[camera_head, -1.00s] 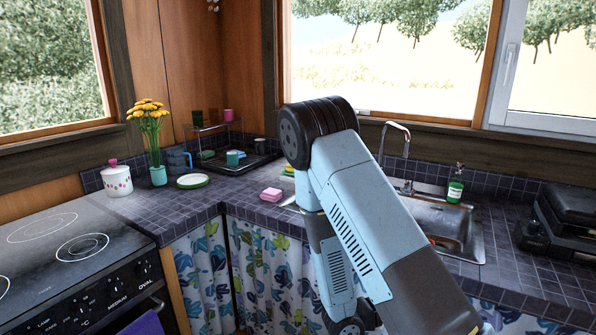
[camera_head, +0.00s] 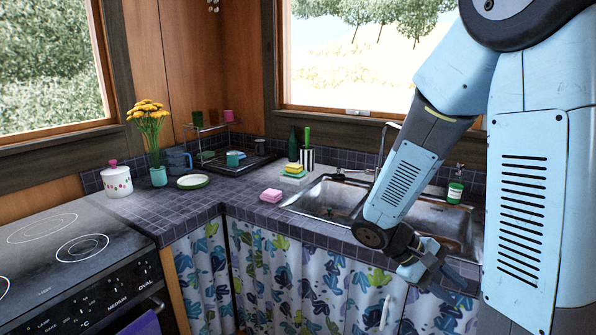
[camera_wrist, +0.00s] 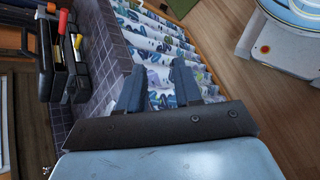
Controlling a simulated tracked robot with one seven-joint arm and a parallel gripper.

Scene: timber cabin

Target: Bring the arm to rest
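My arm reaches down from the upper right of the head view, in front of the sink. My gripper (camera_head: 447,277) is at the counter's front edge, above the patterned curtains (camera_head: 300,280). In the wrist view my gripper (camera_wrist: 158,76) has its two dark fingers well apart. Only curtain and the counter edge show between them, so it is open and empty. The upper arm hides the right end of the counter in the head view.
The steel sink (camera_head: 330,196) lies behind my forearm, with a green soap bottle (camera_head: 455,188) behind it. The stove (camera_head: 75,250) is left. In the wrist view a black container (camera_wrist: 62,60) stands on the counter.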

